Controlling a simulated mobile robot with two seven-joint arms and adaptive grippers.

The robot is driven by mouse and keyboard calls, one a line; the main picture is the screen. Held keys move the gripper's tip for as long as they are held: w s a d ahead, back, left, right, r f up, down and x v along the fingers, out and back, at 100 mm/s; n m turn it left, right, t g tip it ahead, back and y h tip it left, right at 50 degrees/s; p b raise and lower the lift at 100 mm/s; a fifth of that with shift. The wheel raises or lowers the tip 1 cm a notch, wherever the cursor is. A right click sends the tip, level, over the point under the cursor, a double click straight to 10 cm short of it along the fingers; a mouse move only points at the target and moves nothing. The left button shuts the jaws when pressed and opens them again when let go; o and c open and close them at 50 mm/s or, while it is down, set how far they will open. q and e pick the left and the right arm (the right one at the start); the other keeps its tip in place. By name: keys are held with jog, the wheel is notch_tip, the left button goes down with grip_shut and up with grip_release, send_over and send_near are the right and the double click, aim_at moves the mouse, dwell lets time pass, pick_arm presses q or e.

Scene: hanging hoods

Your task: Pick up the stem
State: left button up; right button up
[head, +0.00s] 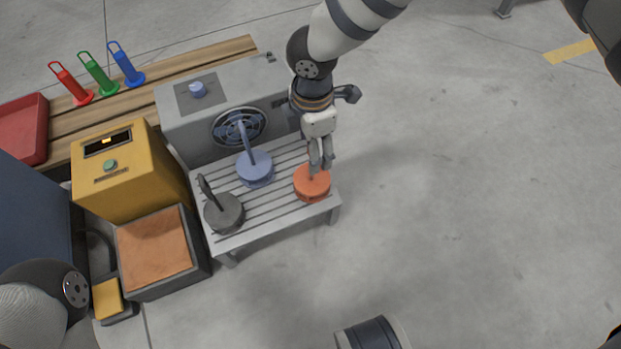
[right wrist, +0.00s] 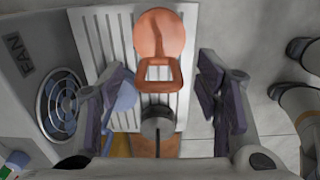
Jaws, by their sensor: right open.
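Three round hoods with upright stems stand on a grey slatted rack (head: 281,207): an orange one (head: 312,186), a blue one (head: 255,170) and a dark grey one (head: 223,214). My right gripper (head: 320,163) is above the orange hood and hides most of its stem. In the right wrist view the orange stem (right wrist: 177,77) ends in a squared loop, near the middle between the open, apart fingers (right wrist: 160,90). The orange disc (right wrist: 160,25) shows beyond it. The blue hood (right wrist: 126,97) is partly behind the left finger. My left gripper is not in view.
A grey fan unit (head: 185,135) stands behind the rack. A yellow box (head: 130,185) and an orange-topped block (head: 153,247) are at its left. Red, green and blue handled items (head: 99,76) and a red tray (head: 25,130) are farther left.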

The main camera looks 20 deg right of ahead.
jog(key=shift+f, duration=0.6)
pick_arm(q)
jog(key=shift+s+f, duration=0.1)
pick_arm(e)
jog(key=shift+r, duration=0.1)
grip_shut()
